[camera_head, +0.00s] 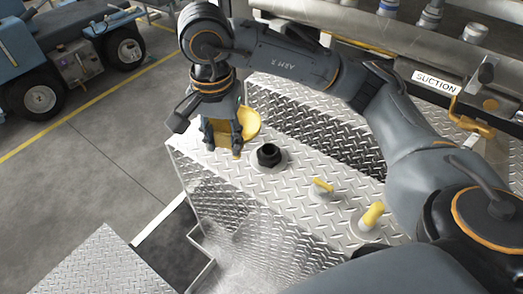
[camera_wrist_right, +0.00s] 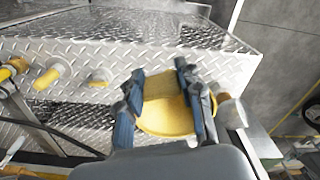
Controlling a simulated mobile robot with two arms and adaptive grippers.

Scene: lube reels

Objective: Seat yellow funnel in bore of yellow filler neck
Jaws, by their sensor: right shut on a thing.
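The yellow funnel (camera_head: 247,124) is held in my right gripper (camera_head: 223,149), above the far left part of the diamond-plate top. In the right wrist view the funnel (camera_wrist_right: 167,116) sits between the two blue fingers of my right gripper (camera_wrist_right: 160,76), with its wide round rim toward the camera. A short fitting with a yellow upper part (camera_head: 372,215) stands on a pale round base on the plate, right of the gripper. A smaller yellow fitting (camera_head: 321,187) stands between it and the black neck. I cannot tell which is the filler neck, and no bore shows clearly. My left gripper is not in view.
A black filler neck (camera_head: 268,155) stands on the diamond-plate top (camera_head: 290,188), just right of the gripper. A rail with a SUCTION label (camera_head: 437,82) and a yellow-handled valve (camera_head: 468,112) lie at the back right. Open floor (camera_head: 95,165) lies left.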

